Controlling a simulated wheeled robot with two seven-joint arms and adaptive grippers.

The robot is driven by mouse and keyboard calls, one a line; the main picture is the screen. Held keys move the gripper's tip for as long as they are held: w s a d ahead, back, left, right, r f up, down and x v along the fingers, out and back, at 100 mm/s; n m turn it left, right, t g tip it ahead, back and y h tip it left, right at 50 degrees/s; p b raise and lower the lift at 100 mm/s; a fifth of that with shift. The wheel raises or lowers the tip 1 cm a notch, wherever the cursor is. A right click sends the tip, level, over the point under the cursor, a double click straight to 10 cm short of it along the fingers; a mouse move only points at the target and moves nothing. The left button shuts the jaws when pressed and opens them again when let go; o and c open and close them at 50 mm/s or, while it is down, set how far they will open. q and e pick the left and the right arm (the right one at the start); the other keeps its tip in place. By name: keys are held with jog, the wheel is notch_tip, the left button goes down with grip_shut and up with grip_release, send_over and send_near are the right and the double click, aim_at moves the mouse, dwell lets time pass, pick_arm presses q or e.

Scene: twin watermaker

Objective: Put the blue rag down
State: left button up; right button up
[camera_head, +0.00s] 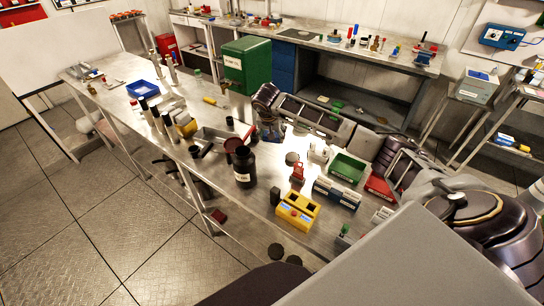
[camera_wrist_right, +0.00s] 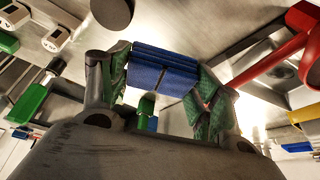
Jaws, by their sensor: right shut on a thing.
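The blue rag (camera_wrist_right: 165,68) shows in the right wrist view as a folded, ribbed blue block. It spans the gap between the two green-patterned fingers of my right gripper (camera_wrist_right: 160,84), which is shut on it. In the head view my right gripper (camera_head: 269,132) points down over the long metal workbench (camera_head: 225,133), behind the dark jar. The rag is mostly hidden there by the gripper, and I cannot tell whether it touches the bench.
A dark jar (camera_head: 244,167), a red bottle (camera_head: 298,172), a yellow box (camera_head: 297,210) and a green tray (camera_head: 348,167) stand near the gripper. A green tank (camera_head: 247,65) rises behind it.

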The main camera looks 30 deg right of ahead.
jog(key=p, duration=0.1)
send_over(273, 156)
jog(key=a, duration=0.1)
jog(key=f, duration=0.5)
jog(key=shift+s+f, duration=0.25)
jog(key=shift+s, duration=0.15)
pick_arm(q)
jog(key=shift+w+r, duration=0.55)
jog(key=shift+r, duration=0.1)
pick_arm(e)
jog(key=shift+f, duration=0.3)
jog(key=shift+f+p, duration=0.45)
jog(key=shift+f, duration=1.4)
pick_arm(q)
jog(key=shift+s+r, duration=0.15)
jog(key=shift+r, duration=0.2)
jog(key=shift+f, duration=0.15)
pick_arm(e)
jog(key=shift+f, duration=0.2)
jog(key=o, duration=1.5)
jog(key=shift+o, duration=0.2)
jog(key=shift+r, duration=0.15)
